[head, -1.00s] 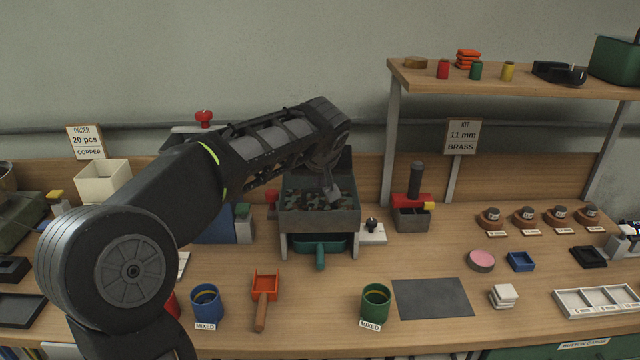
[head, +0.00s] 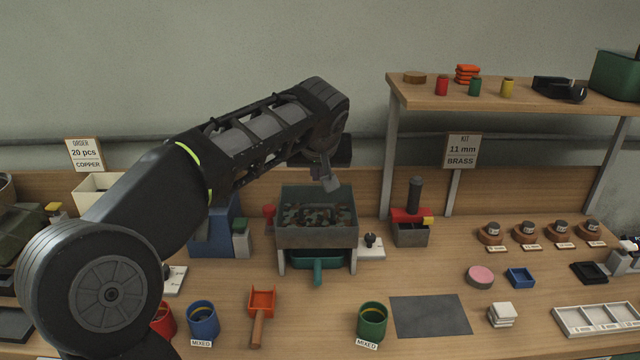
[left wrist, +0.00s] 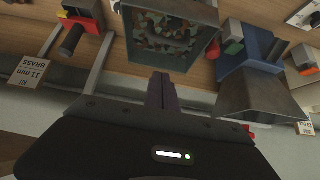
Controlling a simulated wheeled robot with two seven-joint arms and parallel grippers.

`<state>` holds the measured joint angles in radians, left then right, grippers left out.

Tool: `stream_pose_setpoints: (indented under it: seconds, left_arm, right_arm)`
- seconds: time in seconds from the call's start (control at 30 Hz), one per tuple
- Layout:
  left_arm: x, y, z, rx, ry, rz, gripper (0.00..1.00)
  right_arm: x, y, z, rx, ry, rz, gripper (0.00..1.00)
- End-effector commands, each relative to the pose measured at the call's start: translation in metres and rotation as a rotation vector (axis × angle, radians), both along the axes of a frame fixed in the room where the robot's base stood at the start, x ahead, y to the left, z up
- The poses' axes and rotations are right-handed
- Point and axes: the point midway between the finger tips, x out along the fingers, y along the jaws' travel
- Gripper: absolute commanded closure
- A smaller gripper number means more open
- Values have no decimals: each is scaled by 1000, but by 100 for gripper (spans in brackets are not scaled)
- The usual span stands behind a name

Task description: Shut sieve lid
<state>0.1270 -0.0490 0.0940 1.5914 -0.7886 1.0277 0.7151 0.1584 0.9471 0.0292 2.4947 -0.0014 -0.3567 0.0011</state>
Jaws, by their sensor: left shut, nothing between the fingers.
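The sieve (head: 318,238) is a grey box on legs in the middle of the bench, with its top open and mottled brown, green and grey pieces inside. It also shows upside down at the top of the left wrist view (left wrist: 178,62). I cannot make out its lid clearly; my left arm and hand hide part of the area behind the box. My left gripper (head: 331,184) is shut and empty above the sieve's back edge. Its closed fingers (left wrist: 162,90) point toward the sieve in the left wrist view. My right gripper is not in view.
A green tray (head: 318,262) with a handle sits under the sieve. A red-topped press (head: 411,228) stands to its right, below a shelf (head: 510,98). A blue machine (head: 215,232) stands to its left. An orange scoop (head: 261,304) and cups lie in front.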

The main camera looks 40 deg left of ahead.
Motion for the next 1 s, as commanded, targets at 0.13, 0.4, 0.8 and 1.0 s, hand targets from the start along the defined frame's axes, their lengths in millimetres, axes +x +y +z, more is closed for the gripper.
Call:
stream_pose_setpoints:
  seconds: [0.13, 0.4, 0.8, 1.0]
  left_arm:
    - [-17, -13, 25, 1, -8, 0, 100]
    - [-31, -24, 45, 1, -6, 0, 100]
    - [-32, -24, 46, 2, -6, 1, 100]
    - [-31, -24, 48, 1, -7, 0, 100]
  right_arm:
    - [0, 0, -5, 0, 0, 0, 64]
    - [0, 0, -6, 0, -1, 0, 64]
    - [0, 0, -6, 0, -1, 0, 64]
    - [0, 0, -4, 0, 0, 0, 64]
